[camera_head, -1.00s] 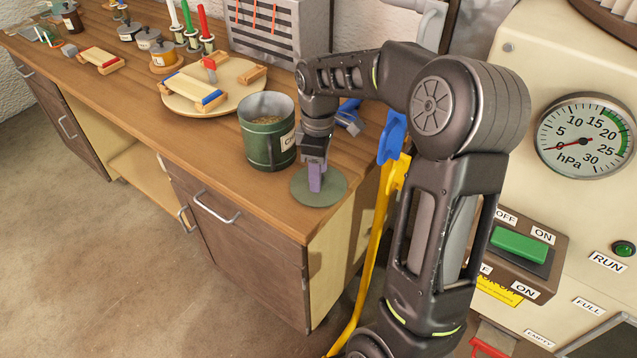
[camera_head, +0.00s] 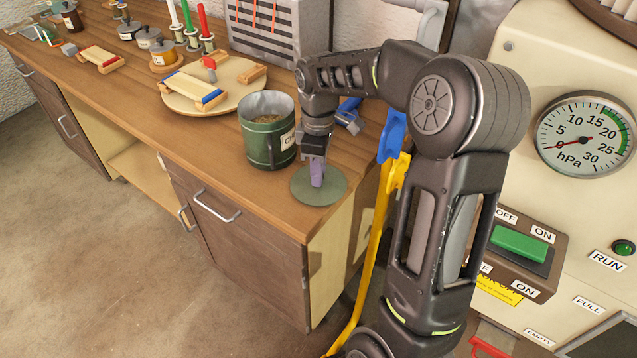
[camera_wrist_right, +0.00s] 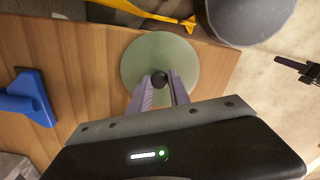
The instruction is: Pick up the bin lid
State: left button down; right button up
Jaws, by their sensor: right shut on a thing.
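The bin lid (camera_head: 329,195) is a flat, round, grey-green disc with a dark knob. It lies at the front right corner of the wooden counter in the head view. In the wrist view the lid (camera_wrist_right: 180,55) shows below the fingers, with its dark knob (camera_wrist_right: 159,79) between the fingertips. My right gripper (camera_head: 317,182) points down over the lid, and its purple fingers are shut on the knob. The fingers also show in the wrist view (camera_wrist_right: 160,86). The green bin (camera_head: 257,148) stands open just left of the gripper, with grainy contents inside. My left gripper is not in view.
A round board (camera_head: 180,102) with a small wooden frame lies farther back on the counter (camera_head: 200,152). A blue tool (camera_head: 349,117) lies behind my right wrist. A yellow-handled tool (camera_head: 375,255) stands by the counter's right side, near a machine with a gauge (camera_head: 583,137).

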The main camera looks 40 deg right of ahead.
grip_shut()
notch_tip(320, 180, up, 10)
dwell(0.6)
dwell(0.5)
